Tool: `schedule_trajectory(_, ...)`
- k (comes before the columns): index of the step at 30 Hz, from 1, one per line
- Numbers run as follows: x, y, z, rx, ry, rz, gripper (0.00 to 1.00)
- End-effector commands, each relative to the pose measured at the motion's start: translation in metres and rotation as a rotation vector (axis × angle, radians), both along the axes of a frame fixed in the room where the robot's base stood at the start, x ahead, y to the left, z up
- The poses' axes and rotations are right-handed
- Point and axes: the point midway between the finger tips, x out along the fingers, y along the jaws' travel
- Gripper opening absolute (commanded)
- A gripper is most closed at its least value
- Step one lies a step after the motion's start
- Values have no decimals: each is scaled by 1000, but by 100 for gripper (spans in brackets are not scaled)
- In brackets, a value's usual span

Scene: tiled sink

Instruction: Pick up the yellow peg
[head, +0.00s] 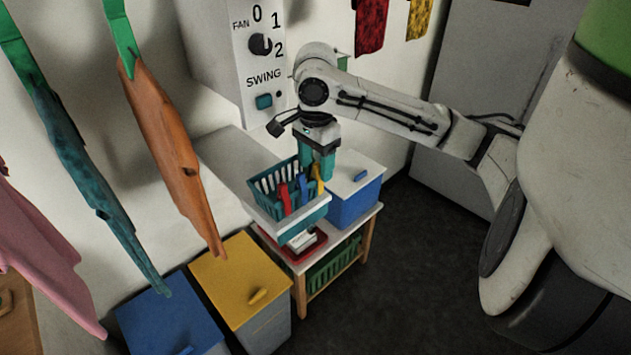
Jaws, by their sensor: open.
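The yellow peg (317,180) stands in a teal basket (296,217) on a white shelf, at the right end of several pegs. A blue peg (302,187) and a red peg (285,198) are to its left. My gripper (317,171) points down over the basket's right side, its teal fingers apart. The yellow peg shows between the fingers, its top partly hidden by them. I cannot tell whether the fingers touch it.
White pegs (267,184) stand at the basket's left. A blue box with a white lid (352,200) is close on the right. A fan control panel (262,60) rises behind my wrist. Cloths hang at the left, above yellow (240,280) and blue (170,325) bins.

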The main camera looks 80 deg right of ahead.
Motion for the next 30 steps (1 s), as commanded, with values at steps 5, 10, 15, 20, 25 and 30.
schedule_trajectory(5,-2,-1,-15,0,4,-1,61)
schedule_trajectory(10,-2,-1,-39,2,3,0,61)
schedule_trajectory(15,-2,-1,-51,0,1,0,61)
schedule_trajectory(20,-2,-1,-52,0,0,0,61)
schedule_trajectory(25,-2,-1,-52,0,0,1,50)
schedule_trajectory(30,-2,-1,-52,0,0,1,34)
